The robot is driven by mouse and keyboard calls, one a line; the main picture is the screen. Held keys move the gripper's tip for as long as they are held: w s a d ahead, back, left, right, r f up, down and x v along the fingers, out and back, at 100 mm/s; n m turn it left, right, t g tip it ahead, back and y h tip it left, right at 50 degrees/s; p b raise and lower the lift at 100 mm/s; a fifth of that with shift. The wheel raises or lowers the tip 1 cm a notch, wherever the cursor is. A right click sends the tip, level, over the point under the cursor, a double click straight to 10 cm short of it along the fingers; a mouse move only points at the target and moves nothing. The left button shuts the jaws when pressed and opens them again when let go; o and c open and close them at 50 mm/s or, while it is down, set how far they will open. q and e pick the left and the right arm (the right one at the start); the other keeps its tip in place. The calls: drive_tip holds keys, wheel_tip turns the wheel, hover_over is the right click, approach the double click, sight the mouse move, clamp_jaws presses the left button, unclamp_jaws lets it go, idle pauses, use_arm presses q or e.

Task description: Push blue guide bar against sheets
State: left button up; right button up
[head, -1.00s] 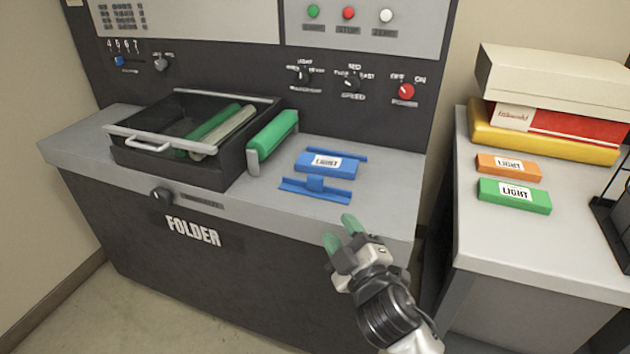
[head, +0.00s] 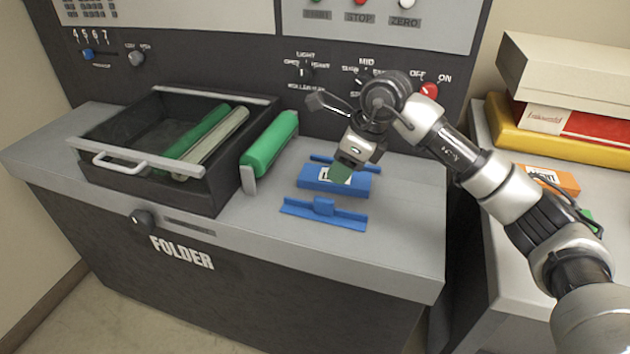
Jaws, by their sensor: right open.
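The front blue guide bar (head: 345,217), with a raised block at its middle, lies on the grey machine top. Behind it and apart from it is the blue sheet pack (head: 350,188) with a white label. A second thin blue bar (head: 318,158) runs along the pack's rear side, partly hidden by my arm. My right gripper (head: 341,172) is open, pointing down over the pack. My left gripper is not in view.
A green roller (head: 270,144) on a grey bracket stands left of the pack. Further left is an open black tray (head: 122,168) with rollers inside. The machine's control panel rises behind. A side table at right holds stacked boxes (head: 560,75) and an orange pack (head: 550,180).

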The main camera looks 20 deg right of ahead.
sight(324, 198)
drive_tip(key=x, duration=0.2)
drive_tip(key=s+x, duration=0.1)
drive_tip(key=x, duration=0.2)
drive_tip(key=shift+f+p, duration=0.15)
drive_tip(key=shift+p, duration=0.25)
drive_tip(key=x, duration=0.3)
drive_tip(key=shift+w, duration=0.15)
drive_tip(key=shift+x, duration=0.8)
drive_tip(key=shift+d+f, duration=0.1)
drive_tip(key=c, duration=0.5)
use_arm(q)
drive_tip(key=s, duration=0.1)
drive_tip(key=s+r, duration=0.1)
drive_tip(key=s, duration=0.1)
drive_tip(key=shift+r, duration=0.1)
use_arm(e)
clamp_jaws()
